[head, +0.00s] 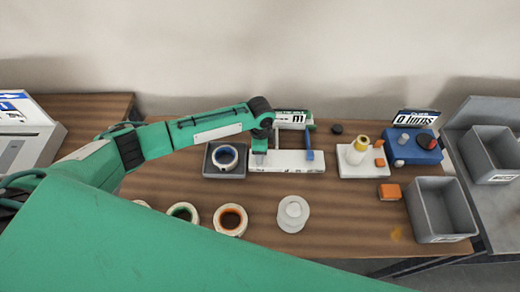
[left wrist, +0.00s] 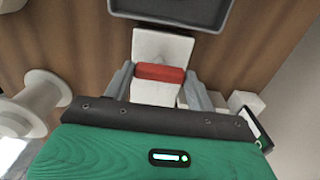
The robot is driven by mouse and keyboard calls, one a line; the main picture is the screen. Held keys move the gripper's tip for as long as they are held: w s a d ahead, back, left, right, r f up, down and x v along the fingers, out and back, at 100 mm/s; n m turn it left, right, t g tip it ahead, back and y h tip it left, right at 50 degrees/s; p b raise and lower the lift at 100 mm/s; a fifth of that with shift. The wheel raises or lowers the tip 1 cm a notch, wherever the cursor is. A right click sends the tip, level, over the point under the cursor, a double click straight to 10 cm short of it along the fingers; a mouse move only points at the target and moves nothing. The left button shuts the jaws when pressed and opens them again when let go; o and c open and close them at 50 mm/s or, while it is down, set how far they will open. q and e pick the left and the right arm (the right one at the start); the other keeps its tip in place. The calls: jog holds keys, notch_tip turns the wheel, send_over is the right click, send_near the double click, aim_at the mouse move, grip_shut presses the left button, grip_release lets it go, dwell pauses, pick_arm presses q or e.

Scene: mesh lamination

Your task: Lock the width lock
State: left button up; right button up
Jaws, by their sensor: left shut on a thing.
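The white fixture (head: 300,165) lies at the middle of the table in the head view, with a blue upright lever (head: 309,152) on it. My left gripper (head: 260,150) is down at the left end of this fixture, and its fingertips are hard to make out there. In the left wrist view, my left gripper (left wrist: 160,90) has its two grey fingers at either end of a red bar (left wrist: 160,73), shut on it. The bar lies across a white plate (left wrist: 162,47); I cannot tell whether it is the width lock. My right gripper is not in view.
A dark tray (head: 211,172) holding a roll is left of the fixture. Tape rolls (head: 230,220) and a white spool (head: 293,213) stand in front. A white base with bottles (head: 350,172), an orange block (head: 390,192) and a grey bin (head: 441,210) are to the right.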

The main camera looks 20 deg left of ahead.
pick_arm(q)
jog(key=o, duration=1)
jog(key=shift+r, duration=0.1)
jog(key=shift+w+r, duration=0.1)
jog(key=shift+r, duration=0.25)
notch_tip(320, 180, up, 13)
jog(key=b, duration=0.4)
